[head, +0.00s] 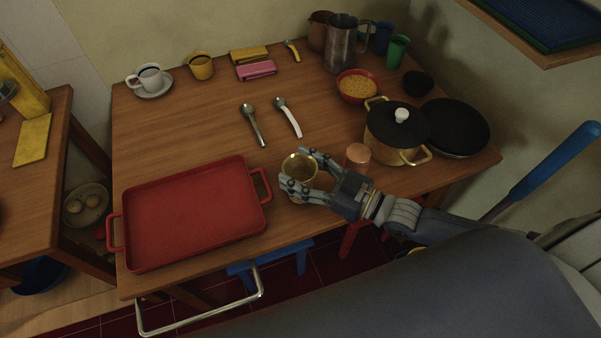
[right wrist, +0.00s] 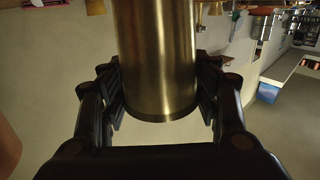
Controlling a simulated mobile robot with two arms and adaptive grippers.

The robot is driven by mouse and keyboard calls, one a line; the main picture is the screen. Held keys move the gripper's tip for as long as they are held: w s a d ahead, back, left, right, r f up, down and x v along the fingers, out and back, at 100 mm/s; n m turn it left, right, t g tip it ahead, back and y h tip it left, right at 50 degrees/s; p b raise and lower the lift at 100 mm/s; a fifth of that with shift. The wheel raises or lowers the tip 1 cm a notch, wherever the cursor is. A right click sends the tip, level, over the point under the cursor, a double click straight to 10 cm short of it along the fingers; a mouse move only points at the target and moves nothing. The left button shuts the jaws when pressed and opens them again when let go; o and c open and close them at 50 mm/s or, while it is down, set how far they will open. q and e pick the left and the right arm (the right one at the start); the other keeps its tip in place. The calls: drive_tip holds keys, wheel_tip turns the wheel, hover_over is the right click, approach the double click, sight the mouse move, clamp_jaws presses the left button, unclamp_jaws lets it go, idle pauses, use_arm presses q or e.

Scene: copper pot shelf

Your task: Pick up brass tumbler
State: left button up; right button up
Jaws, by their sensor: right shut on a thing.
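The brass tumbler (head: 299,168) is a gold-coloured cup near the front edge of the wooden table (head: 190,120), between the red tray and a copper cup. My right gripper (head: 299,176) is shut on it, with fingers on both sides. In the right wrist view the tumbler (right wrist: 157,60) fills the space between the dark fingers of the gripper (right wrist: 158,90). I cannot tell from these views whether its base touches the table. My left gripper is not in view.
A red tray (head: 190,213) lies left of the tumbler. A copper cup (head: 357,157) and a brass pot (head: 393,133) with a black lid stand just right. Two spoons (head: 288,115) lie behind. The table between spoons and tray is clear.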

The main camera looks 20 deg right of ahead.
drive_tip(key=s+r, duration=0.3)
drive_tip(key=s, duration=1.3)
drive_tip(key=shift+d+r+p, duration=0.3)
drive_tip(key=shift+d+r, duration=0.05)
drive_tip(key=w+d+r+m+t+h, duration=0.4)
drive_tip(key=w+m+h, duration=0.4)
drive_tip(key=h, duration=0.4)
drive_tip(key=shift+w+d+r+t, duration=0.3)
drive_tip(key=shift+w+r, duration=0.3)
drive_tip(key=shift+r, duration=0.1)
drive_tip(key=shift+w, duration=0.15)
